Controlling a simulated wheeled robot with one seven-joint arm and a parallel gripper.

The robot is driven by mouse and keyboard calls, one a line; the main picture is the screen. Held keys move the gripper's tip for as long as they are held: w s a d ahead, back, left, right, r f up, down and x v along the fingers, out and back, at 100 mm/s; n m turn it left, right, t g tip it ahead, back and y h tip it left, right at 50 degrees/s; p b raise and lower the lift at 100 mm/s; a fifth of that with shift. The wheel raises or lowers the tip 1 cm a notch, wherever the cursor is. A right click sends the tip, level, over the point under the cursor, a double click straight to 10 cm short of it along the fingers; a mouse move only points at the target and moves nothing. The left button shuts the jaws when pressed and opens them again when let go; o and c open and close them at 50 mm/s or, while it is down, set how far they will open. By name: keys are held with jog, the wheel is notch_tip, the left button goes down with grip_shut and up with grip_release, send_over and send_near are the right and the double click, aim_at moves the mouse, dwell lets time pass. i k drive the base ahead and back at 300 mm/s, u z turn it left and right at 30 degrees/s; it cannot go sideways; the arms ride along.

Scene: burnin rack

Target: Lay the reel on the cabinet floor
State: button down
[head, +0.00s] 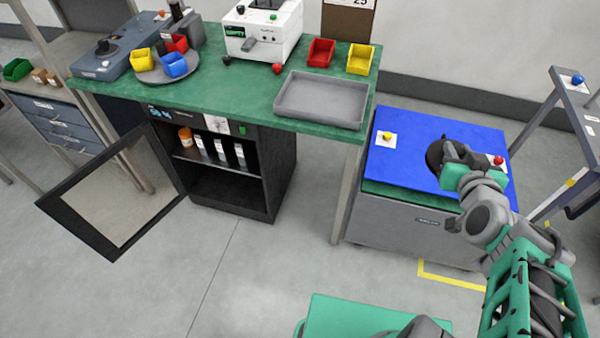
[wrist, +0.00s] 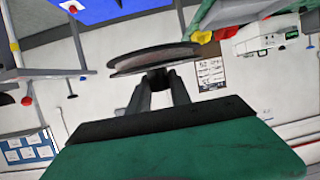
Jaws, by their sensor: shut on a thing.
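The reel (head: 434,157) is a dark disc held over the blue top at the right in the head view. My gripper (head: 452,156) is shut on it. In the wrist view the reel (wrist: 150,61) shows nearly edge-on at the tips of my gripper's fingers (wrist: 158,82). The black cabinet (head: 283,170) stands under the green bench, well to the left of my gripper. Its door (head: 110,195) is swung open to the left.
The green bench (head: 230,85) carries a grey tray (head: 320,100), coloured bins and a white machine (head: 262,30). A bench leg (head: 347,195) stands between the cabinet and the blue-topped unit (head: 400,150). A grey frame (head: 545,140) is at the right. Floor before the cabinet is clear.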

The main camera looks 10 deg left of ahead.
aim_at(244, 181)
jog(key=u, duration=2.1)
jog(key=i, duration=1.65)
